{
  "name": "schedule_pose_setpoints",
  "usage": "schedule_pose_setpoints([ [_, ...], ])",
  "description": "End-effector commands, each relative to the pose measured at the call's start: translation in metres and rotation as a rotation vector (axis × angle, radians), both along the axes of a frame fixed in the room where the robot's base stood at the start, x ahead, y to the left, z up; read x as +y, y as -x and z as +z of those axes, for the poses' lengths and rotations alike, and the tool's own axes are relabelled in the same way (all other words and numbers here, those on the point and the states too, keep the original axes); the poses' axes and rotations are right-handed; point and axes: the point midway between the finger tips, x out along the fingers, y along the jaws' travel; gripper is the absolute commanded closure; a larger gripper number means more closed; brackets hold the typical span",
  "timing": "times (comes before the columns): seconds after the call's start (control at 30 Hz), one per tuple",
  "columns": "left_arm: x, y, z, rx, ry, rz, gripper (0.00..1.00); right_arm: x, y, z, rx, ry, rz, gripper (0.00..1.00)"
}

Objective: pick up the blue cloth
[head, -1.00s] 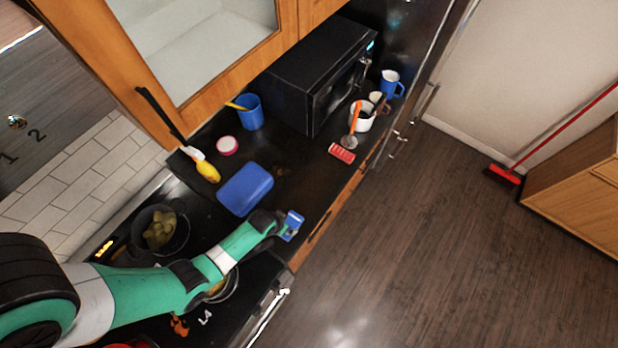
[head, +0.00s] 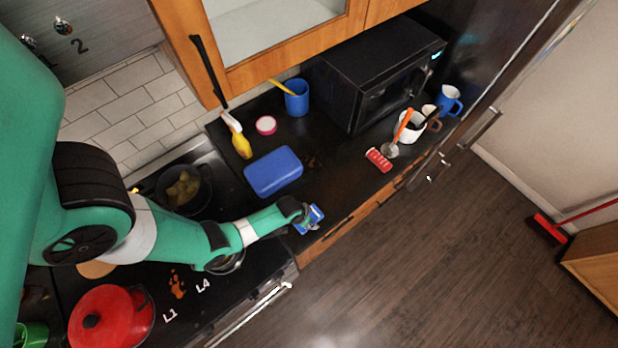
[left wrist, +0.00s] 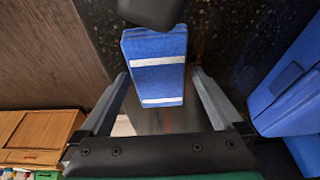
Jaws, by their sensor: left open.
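The blue cloth (head: 314,214) lies flat on the dark counter near its front edge. My left gripper (head: 303,213) is right at it and hides part of it in the head view. In the left wrist view the cloth (left wrist: 155,68) shows as a blue rectangle with two white bands. My left gripper (left wrist: 158,88) is open there, with one finger on each side of the cloth's near part and gaps between. Whether the fingers are level with the cloth or above it I cannot tell. My right gripper is not in view.
A blue box (head: 273,172) lies behind the cloth and shows close on the right in the left wrist view (left wrist: 295,80). A red scrubber (head: 379,159), white pot (head: 410,128) and microwave (head: 375,75) are farther right. A red lidded pot (head: 110,318) stands on the stove.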

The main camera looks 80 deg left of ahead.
Motion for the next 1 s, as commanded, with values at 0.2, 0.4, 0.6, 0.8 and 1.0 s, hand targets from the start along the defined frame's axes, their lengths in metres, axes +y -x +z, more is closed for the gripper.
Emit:
schedule_pose_setpoints([
  [0.2,0.0,0.0,0.001,0.0,0.0,0.0,0.36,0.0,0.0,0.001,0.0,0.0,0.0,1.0],
  [0.4,0.0,0.0,0.001,0.0,0.0,-0.001,0.72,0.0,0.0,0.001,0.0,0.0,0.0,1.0],
  [0.6,0.0,0.0,0.001,0.0,0.0,-0.001,0.74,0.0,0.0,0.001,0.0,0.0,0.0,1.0],
  [0.8,0.0,-0.001,0.008,-0.001,-0.001,-0.002,0.74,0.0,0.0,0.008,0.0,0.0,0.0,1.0],
  [1.0,-0.001,-0.002,0.026,-0.001,-0.001,-0.004,0.74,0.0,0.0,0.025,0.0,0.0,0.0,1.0],
])
